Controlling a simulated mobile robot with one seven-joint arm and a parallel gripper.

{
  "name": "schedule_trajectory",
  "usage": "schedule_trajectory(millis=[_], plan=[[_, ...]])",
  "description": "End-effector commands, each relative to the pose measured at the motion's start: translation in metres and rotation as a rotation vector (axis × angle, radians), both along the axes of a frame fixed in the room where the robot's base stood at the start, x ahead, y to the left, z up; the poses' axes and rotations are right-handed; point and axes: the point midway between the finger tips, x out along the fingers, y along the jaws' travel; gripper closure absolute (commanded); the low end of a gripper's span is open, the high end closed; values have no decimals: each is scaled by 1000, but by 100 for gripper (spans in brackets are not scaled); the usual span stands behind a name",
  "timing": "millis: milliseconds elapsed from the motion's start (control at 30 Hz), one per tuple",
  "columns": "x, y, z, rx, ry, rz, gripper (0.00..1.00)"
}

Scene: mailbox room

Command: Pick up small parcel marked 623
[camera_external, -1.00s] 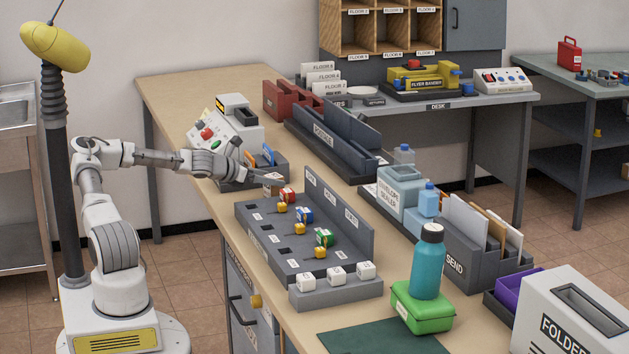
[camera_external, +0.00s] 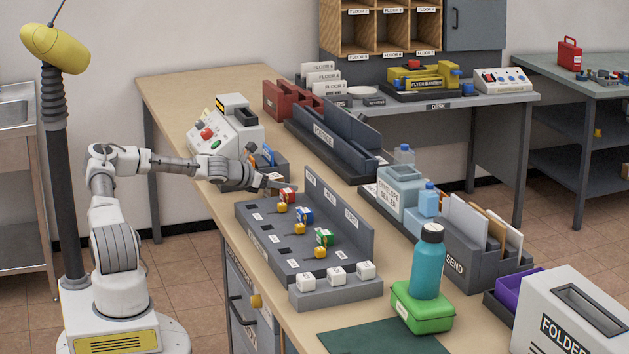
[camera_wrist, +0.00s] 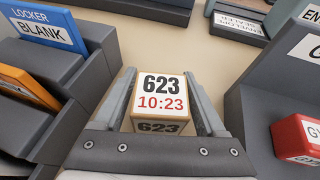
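The small parcel (camera_wrist: 160,88) is a pale, box-shaped block marked 623 in black and 10:23 in red. In the wrist view it sits between the two fingers of my gripper (camera_wrist: 163,85), with one finger close along each side. I cannot tell whether the fingers press on it. In the outside view my gripper (camera_external: 285,187) is low over the table, between the slotted holder and the rack. The parcel is hidden there behind the gripper or too small to make out.
A grey holder (camera_wrist: 40,60) with a blue LOCKER BLANK card and an orange card stands close on the left. A grey rack (camera_external: 272,268) with a red block (camera_wrist: 297,138) stands close on the right. Bare tabletop (camera_wrist: 150,35) lies beyond the parcel.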

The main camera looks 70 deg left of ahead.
Motion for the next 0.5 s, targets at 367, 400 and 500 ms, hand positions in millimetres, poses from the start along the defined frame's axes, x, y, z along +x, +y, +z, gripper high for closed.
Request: schedule_trajectory(millis=[367, 400, 500], plan=[[0, 0, 0, 0, 0, 0, 97], [0, 0, 0, 0, 0, 0, 100], [0, 0, 1, 1, -1, 0, 100]])
